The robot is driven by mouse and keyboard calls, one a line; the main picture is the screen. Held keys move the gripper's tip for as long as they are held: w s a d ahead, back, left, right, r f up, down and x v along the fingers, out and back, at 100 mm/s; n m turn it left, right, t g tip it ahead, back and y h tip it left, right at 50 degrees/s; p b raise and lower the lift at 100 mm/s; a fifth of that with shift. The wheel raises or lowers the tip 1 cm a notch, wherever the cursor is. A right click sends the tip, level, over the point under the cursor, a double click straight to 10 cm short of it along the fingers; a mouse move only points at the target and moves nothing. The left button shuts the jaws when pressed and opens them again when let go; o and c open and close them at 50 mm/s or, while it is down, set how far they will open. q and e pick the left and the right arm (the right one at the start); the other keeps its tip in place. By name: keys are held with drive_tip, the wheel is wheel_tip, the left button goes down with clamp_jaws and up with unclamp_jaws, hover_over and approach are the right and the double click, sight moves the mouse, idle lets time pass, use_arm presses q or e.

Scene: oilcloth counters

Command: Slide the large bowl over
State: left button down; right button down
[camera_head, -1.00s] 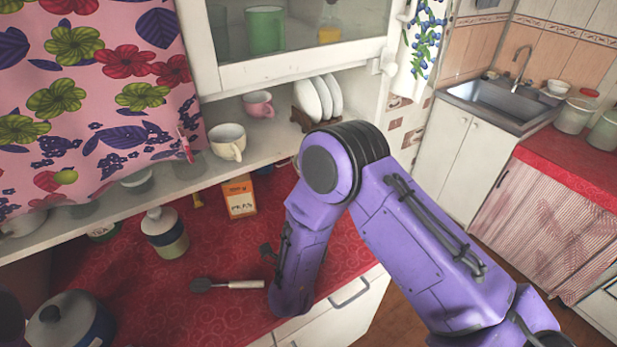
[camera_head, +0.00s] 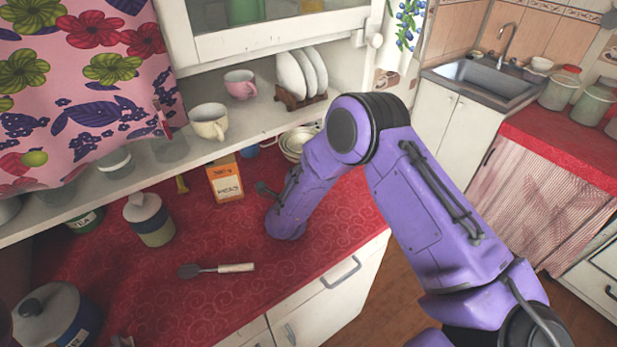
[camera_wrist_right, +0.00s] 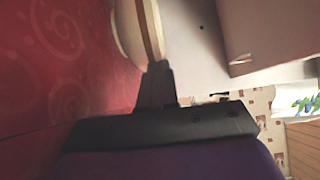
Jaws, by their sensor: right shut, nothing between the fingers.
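Pale cream bowls (camera_head: 296,143) stand on the counter under the shelf, partly hidden behind my right arm; they look nested, and I cannot tell their sizes well. In the right wrist view a pale bowl with a tan rim (camera_wrist_right: 134,32) is close up, cut off by the top edge. My right gripper (camera_wrist_right: 157,76) is shut and empty, with its fingertips right at the bowl's side; I cannot tell for sure whether they touch. In the head view my right arm hides its fingers. My left gripper is out of view.
On the red counter (camera_head: 220,310) are an orange-white box (camera_head: 226,182), a lidded canister (camera_head: 149,219), a spatula (camera_head: 217,270) and a pot (camera_head: 55,320). The shelf above holds cups (camera_head: 208,121) and a plate rack (camera_head: 299,100).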

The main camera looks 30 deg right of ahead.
sight(297, 157)
drive_tip(key=w+b, duration=0.4)
drive_tip(key=shift+w+f, duration=0.1)
drive_tip(key=shift+f, duration=0.05)
drive_tip(key=shift+w, duration=0.15)
drive_tip(key=shift+r, duration=0.2)
drive_tip(key=shift+s, duration=0.2)
